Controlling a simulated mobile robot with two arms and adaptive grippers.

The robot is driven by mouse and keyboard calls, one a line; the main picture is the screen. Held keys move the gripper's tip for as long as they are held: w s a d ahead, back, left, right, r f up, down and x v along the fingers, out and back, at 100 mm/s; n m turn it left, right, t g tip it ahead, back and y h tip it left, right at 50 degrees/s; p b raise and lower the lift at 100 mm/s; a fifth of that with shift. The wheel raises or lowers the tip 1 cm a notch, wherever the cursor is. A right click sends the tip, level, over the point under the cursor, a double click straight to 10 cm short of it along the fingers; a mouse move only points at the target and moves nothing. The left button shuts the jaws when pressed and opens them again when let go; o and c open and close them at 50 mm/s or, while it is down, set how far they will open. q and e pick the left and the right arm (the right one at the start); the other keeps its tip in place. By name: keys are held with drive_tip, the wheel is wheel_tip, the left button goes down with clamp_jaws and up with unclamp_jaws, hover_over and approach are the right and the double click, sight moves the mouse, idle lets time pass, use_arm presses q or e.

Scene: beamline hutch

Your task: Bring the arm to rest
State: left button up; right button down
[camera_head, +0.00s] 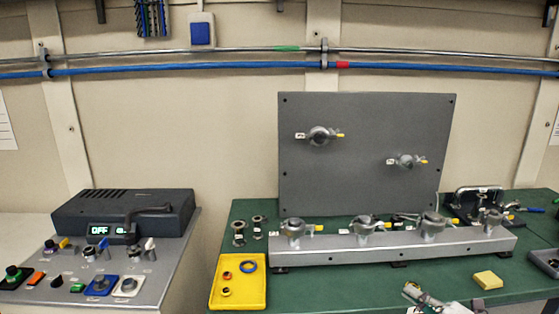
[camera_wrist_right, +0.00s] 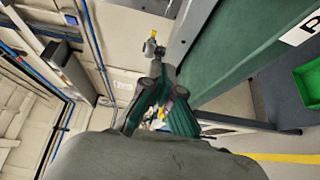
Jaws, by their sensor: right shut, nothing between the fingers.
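My right gripper (camera_head: 424,295) shows only in small part at the bottom edge of the head view, low in front of the green bench (camera_head: 350,285). In the right wrist view my right gripper (camera_wrist_right: 156,84) fills the lower middle. Its fingers are together with nothing held between them. A small metal fitting with a yellow tip (camera_wrist_right: 152,46) shows beyond the fingertips, apparently apart from them. My left gripper is in neither view.
A grey rail with several valve fittings (camera_head: 340,247) stands on the bench before an upright grey panel (camera_head: 365,150). A yellow tray (camera_head: 238,300), yellow block (camera_head: 488,280) and clamp fixture (camera_head: 478,192) lie around it. A control console (camera_head: 125,215) stands left. A green bin (camera_wrist_right: 308,85) is at right.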

drive_tip(key=s+d+f+m+g+h, duration=0.1)
drive_tip(key=d+f+m+h, duration=0.3)
drive_tip(key=f, duration=0.6)
drive_tip(key=s+d+f+m+h, duration=0.15)
drive_tip(key=f+m, duration=0.35)
drive_tip(key=f, duration=0.6)
drive_tip(key=s+f+m+g+h, duration=0.25)
drive_tip(key=s+f, duration=0.25)
drive_tip(key=f, duration=0.3)
drive_tip(key=s+f+m+g+h, duration=0.1)
drive_tip(key=s+f+m, duration=0.25)
drive_tip(key=f, duration=0.45)
drive_tip(key=s+a+f+m+g+h, duration=0.1)
drive_tip(key=s+a+f+m+g, duration=0.15)
drive_tip(key=s+f, duration=0.7)
drive_tip(key=s+a+f+m+g, duration=0.1)
drive_tip(key=s+a+f+g, duration=0.35)
drive_tip(key=s, duration=0.75)
drive_tip(key=s+a+f+m+g, duration=0.1)
drive_tip(key=s+a+f, duration=0.2)
drive_tip(key=s, duration=0.6)
drive_tip(key=s+a+f+m+g, duration=0.1)
drive_tip(key=s+a+f+m, duration=0.1)
drive_tip(key=s, duration=0.6)
drive_tip(key=shift+s+a+f+g, duration=0.4)
drive_tip(key=shift+a+f, duration=0.35)
drive_tip(key=shift+f, duration=0.15)
